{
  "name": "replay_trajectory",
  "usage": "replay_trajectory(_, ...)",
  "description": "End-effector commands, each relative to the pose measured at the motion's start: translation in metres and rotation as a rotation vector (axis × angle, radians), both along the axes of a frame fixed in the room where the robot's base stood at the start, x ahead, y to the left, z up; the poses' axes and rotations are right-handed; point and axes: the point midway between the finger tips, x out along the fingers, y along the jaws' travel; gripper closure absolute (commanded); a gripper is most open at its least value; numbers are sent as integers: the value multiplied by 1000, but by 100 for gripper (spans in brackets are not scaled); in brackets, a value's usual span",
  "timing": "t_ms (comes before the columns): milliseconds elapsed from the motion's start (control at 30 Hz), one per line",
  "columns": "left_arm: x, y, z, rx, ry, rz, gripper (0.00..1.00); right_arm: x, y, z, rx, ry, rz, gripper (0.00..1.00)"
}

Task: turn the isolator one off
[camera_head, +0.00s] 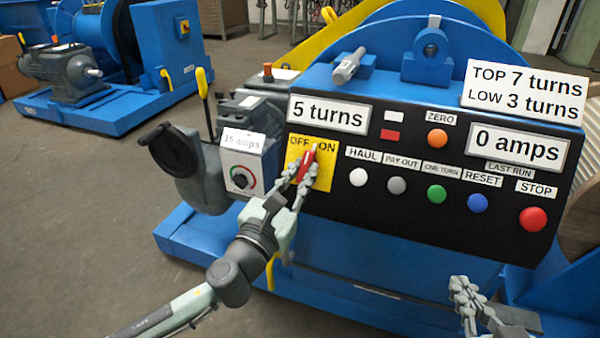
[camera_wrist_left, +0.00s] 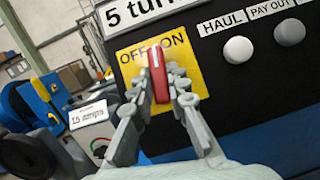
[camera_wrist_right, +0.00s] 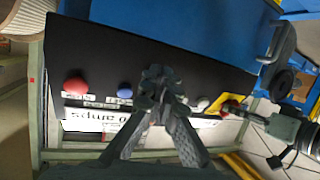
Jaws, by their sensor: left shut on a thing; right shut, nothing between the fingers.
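The isolator is a yellow plate (camera_head: 324,181) marked OFF and ON, with a red handle (camera_head: 306,163) on it, at the left end of the black panel. The handle stands roughly upright, its top between the two words. My left gripper (camera_head: 304,172) is shut on the handle, a finger on each side. The left wrist view shows the red handle (camera_wrist_left: 158,75) between the fingertips. My right gripper (camera_head: 465,288) is shut and empty, low in front of the panel's right part. The right wrist view shows its closed fingers (camera_wrist_right: 160,82).
Round buttons sit right of the isolator, including the white HAUL button (camera_head: 358,177) and the red STOP button (camera_head: 533,218). A "5 turns" display (camera_head: 329,113) is above the isolator. A grey box with a knob (camera_head: 241,178) stands left of it. A "0 amps" display (camera_head: 518,147) is further right.

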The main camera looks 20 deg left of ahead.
Motion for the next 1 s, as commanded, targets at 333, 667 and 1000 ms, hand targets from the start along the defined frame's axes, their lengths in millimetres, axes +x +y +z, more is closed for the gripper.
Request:
replay_trajectory(333, 0, -5, 1, -302, 13, 149, 100, -12, -24, -31, -70, 164, -42, 100)
replay_trajectory(667, 0, -8, 3, -569, 22, 285, 100, -50, -72, -78, -182, 464, -127, 100)
replay_trajectory(1000, 1, -10, 4, -766, 27, 383, 100, -111, -124, -108, -281, 788, -232, 100)
